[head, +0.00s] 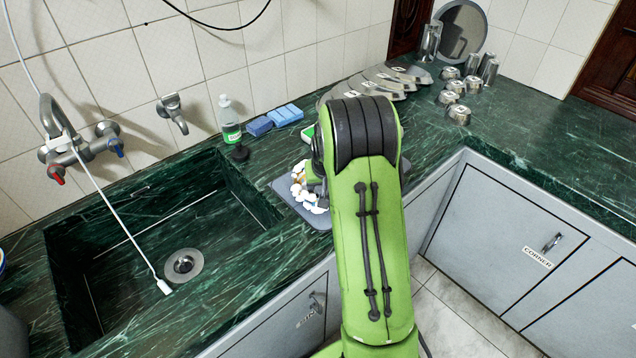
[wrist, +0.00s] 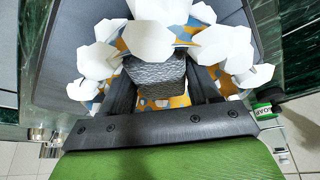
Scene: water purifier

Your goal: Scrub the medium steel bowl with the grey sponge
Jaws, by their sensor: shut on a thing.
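My gripper (wrist: 156,84) is shut on a dark grey block, the grey sponge (wrist: 155,72), between its two fingers. White foam-like pieces (wrist: 150,40) surround the sponge, above a blue and orange patterned surface (wrist: 178,100). In the head view the white pieces (head: 308,190) lie on a grey tray or board (head: 287,195), and my arm hides most of the gripper and sponge. Several small steel vessels (head: 458,113) stand upside down on the back right counter. I cannot tell which thing is the medium steel bowl, or whether the sponge touches one.
The sink (head: 130,235) with a tap (head: 65,145) lies to the left. A soap bottle (head: 229,120) and blue sponges (head: 273,120) stand along the wall. Steel plates (head: 405,75) and tumblers (head: 430,43) are at the back. The right counter (head: 560,130) is clear.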

